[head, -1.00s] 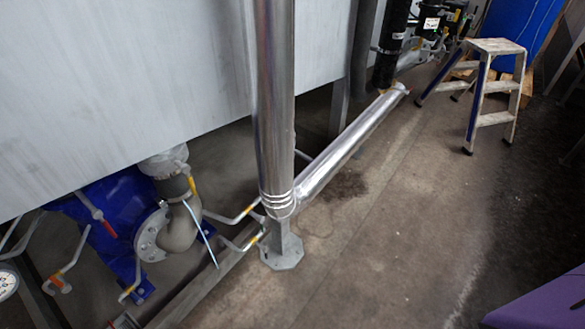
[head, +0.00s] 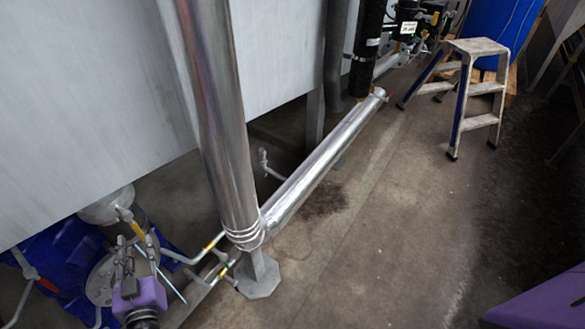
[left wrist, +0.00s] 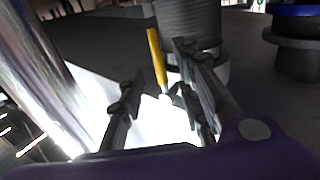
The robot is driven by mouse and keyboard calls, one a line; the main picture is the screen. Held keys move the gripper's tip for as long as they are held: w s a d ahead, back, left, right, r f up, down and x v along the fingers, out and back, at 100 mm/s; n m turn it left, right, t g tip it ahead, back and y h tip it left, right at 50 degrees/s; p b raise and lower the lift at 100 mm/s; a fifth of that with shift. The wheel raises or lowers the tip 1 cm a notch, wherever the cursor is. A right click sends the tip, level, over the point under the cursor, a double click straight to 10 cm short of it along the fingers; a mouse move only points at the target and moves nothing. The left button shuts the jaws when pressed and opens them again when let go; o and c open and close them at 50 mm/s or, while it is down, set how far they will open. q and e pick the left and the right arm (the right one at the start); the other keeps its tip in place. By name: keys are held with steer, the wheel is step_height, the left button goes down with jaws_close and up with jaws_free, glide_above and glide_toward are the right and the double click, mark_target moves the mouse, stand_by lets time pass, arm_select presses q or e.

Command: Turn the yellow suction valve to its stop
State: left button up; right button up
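A yellow valve handle (head: 137,229) sits by the grey pipe elbow at the lower left in the head view. In the left wrist view the yellow handle (left wrist: 157,57) stands upright, just beyond and between the fingertips, in front of a grey ribbed cylinder. My left gripper (head: 124,258) is just below the handle in the head view, its purple body nearest the camera. In the left wrist view its fingers (left wrist: 158,72) are spread apart with nothing held between them. I cannot tell whether a finger touches the handle. My right gripper is not in view.
A thick silver vertical pipe (head: 215,120) stands right of my left gripper. Thin pipes with yellow-marked parts (head: 212,243) lie between them. A step stool (head: 480,48) stands far right; the floor between is clear.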

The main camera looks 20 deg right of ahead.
mark_target(138, 233)
arm_select(q)
steer(key=w, duration=0.6)
jaws_close()
